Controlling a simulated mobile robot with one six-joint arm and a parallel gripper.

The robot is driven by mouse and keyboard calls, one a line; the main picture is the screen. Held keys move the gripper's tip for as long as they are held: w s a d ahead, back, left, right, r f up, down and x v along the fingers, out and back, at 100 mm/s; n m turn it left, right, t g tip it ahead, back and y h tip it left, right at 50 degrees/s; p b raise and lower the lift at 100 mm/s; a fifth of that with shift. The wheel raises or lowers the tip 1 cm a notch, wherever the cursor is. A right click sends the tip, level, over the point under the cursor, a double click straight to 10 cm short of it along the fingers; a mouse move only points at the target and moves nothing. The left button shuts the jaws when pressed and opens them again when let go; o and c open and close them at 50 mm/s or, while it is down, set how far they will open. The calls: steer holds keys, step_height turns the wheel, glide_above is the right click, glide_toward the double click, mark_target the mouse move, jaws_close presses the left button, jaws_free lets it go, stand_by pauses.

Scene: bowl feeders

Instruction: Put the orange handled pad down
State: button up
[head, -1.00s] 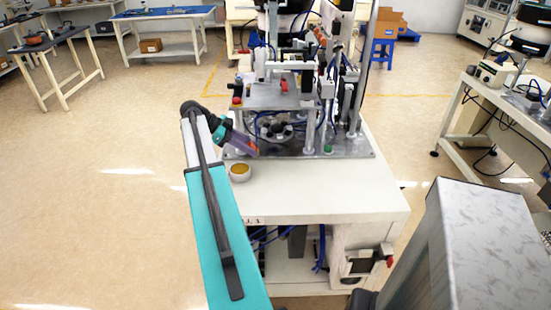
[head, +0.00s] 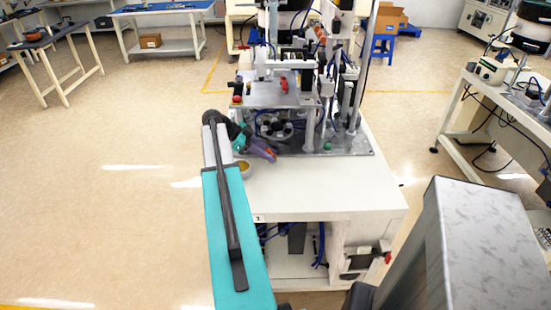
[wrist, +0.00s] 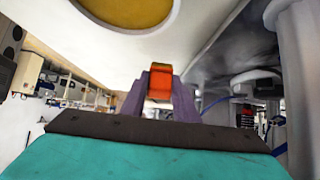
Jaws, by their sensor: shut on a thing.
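My gripper (head: 262,150) is over the near left part of the white machine table (head: 320,190), beside the metal machine plate. Its purple fingers are shut on the orange handled pad (wrist: 160,80) in the wrist view. Only a small orange block of it shows between the fingertips; the rest is hidden.
A small round white dish with a yellow inside (wrist: 125,8) is close to the fingers; in the head view my arm partly hides it. The machine (head: 285,100) with posts and blue tubes stands behind. The tabletop's front and right are clear.

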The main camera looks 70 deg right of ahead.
mark_target(275, 156)
steer(key=shift+s+f, duration=0.25)
steer(key=shift+f, duration=0.15)
steer(key=shift+s+d+f+p, duration=0.1)
steer(key=shift+s+p, duration=0.1)
steer(key=shift+p, duration=0.1)
steer(key=shift+s+d+r+t+y+p, duration=0.15)
steer(key=shift+s+t+y+p, duration=0.2)
steer(key=shift+t+p, duration=0.45)
steer(key=shift+s+d+t+y+p, duration=0.1)
steer(key=shift+s+t+y+p, duration=0.3)
steer(key=shift+t, duration=0.6)
steer(key=shift+s+d+r+t+y+p, duration=0.15)
steer(key=shift+s+t+y+p, duration=0.1)
steer(key=shift+t+p, duration=0.55)
steer(key=shift+w+f, duration=0.15)
steer(key=shift+f, duration=0.85)
steer(key=shift+f, duration=0.1)
steer(key=o, duration=1.1)
steer(key=shift+r, duration=0.25)
steer(key=shift+b+v, duration=1.4)
steer(key=shift+v, duration=4.5)
